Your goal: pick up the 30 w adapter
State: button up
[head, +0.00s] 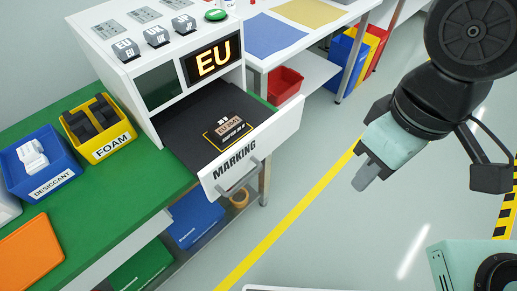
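A small black block with a brown top and pale lettering (229,127) lies in the open dark drawer labelled MARKING (188,121). Its print is too small to read surely, so I cannot tell if it is the 30 W adapter.
The white cabinet (119,75) has a lit EU display (213,60) and several labelled blocks on top. A blue DESICCANT bin (65,178) and yellow FOAM bin (113,150) stand on the green bench (118,205). The drawer front (268,138) juts out; the floor beside it is clear.

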aim_at(228, 126)
jog(key=j+u, duration=0.35)
jog(key=i+j+u, duration=0.15)
jog(key=j+u, duration=0.15)
jog(key=j, duration=0.25)
jog(key=i+j+u, duration=0.15)
jog(key=j+u, duration=0.2)
jog(key=j, duration=0.05)
